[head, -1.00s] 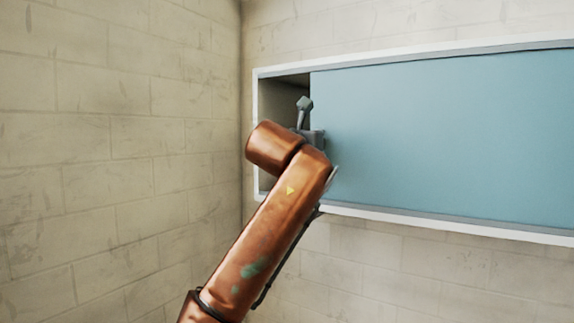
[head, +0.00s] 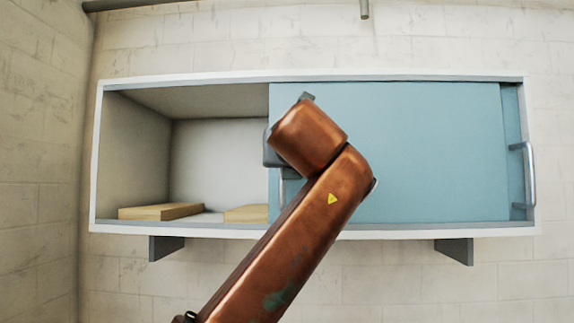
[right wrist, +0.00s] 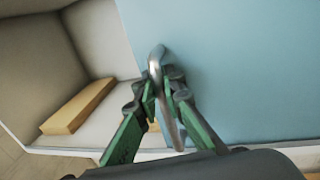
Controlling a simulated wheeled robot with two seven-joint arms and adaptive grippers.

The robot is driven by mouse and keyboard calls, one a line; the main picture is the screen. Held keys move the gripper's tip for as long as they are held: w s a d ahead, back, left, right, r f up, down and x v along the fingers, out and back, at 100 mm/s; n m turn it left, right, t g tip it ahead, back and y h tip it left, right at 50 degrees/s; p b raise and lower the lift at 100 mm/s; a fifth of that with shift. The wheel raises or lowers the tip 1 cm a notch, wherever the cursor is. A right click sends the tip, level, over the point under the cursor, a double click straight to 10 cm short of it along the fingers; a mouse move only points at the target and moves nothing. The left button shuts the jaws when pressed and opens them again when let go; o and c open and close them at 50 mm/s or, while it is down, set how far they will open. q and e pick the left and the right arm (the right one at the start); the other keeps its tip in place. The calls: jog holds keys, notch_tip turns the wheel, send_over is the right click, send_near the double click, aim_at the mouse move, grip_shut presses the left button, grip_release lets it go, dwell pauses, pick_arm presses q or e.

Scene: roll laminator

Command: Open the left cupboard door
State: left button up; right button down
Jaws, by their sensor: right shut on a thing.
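The left cupboard door (head: 430,150) is a blue sliding panel. It stands far to the right, covering most of the right door (head: 511,130), and the left part of the cupboard is open. Its metal handle (head: 282,188) is at its left edge, partly hidden by my arm in the head view. In the right wrist view my right gripper (right wrist: 164,88) has its green and grey fingers closed around this upright handle (right wrist: 156,60). In the head view my arm hides the fingers. My left gripper is not in view.
The white-framed cupboard (head: 300,78) hangs on the brick wall above brackets (head: 165,247). Two flat tan boards (head: 160,211) lie inside the open left part. The right door's handle (head: 528,172) is at the far right. A side wall (head: 38,170) stands at the left.

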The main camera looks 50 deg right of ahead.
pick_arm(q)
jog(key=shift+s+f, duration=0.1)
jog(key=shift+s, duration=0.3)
pick_arm(e)
jog(key=shift+s+d+r, duration=0.15)
jog(key=shift+s+d, duration=0.05)
jog(key=shift+s, duration=0.2)
jog(key=c, duration=2)
grip_release()
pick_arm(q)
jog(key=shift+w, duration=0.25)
pick_arm(e)
jog(key=v, duration=1.2)
jog(key=shift+a, duration=0.1)
